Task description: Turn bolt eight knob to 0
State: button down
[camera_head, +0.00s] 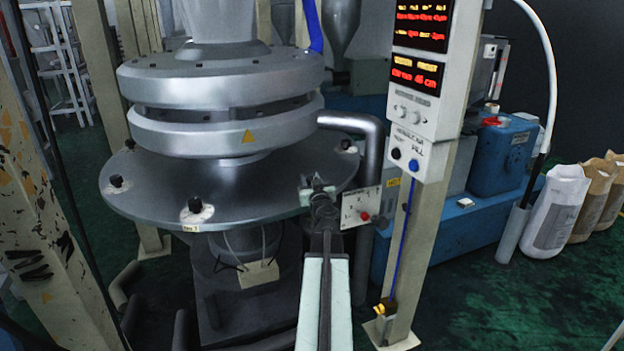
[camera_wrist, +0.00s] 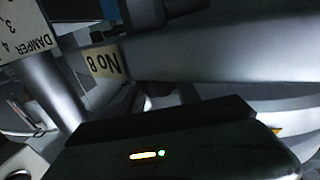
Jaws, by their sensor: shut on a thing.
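The round grey flange plate (camera_head: 240,195) of the tower carries several black bolt knobs around its rim. My gripper (camera_head: 319,190) is at the plate's right front edge, shut on the bolt eight knob, which it mostly hides. In the wrist view a tag reading "No 8" (camera_wrist: 105,62) is on the plate edge, close in front of the dark gripper body (camera_wrist: 170,150) with its small orange and green lights. The knob's pointer and setting cannot be read in either view.
A damper panel (camera_head: 361,207) with a red button is just right of my gripper; it also shows in the wrist view (camera_wrist: 22,28). A bent grey pipe (camera_head: 372,140) and a display post (camera_head: 425,120) stand to the right. Another knob (camera_head: 195,205) sits left on the rim.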

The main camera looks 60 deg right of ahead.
jog(key=shift+s+t, duration=0.2)
jog(key=shift+t, duration=0.1)
jog(key=n+t+y, duration=0.2)
jog(key=y, duration=0.1)
jog(key=n+t+y, duration=0.1)
jog(key=n+y, duration=0.1)
jog(key=shift+d, duration=0.25)
jog(key=n+t+y, duration=0.1)
jog(key=n+y, duration=0.1)
jog(key=y, duration=0.2)
jog(key=n+t+y, duration=0.1)
jog(key=n+y, duration=0.2)
jog(key=y, duration=0.1)
jog(key=shift+w+n+y, duration=0.1)
jog(key=shift+n+y, duration=0.2)
jog(key=n+y, duration=0.2)
jog(key=y, duration=0.1)
jog(key=n+g+y, duration=0.1)
jog(key=n+y, duration=0.1)
jog(key=y, duration=0.2)
jog(key=shift+n, duration=0.3)
jog(key=shift+a+n+g+y, duration=0.15)
jog(key=shift+n+g+y, duration=0.65)
jog(key=shift+y, duration=0.25)
jog(key=shift+a+n+g+y, duration=0.15)
jog(key=shift+n+g+y, duration=0.6)
jog(key=shift+y, duration=0.3)
jog(key=shift+a+n, duration=0.1)
jog(key=shift+n, duration=0.15)
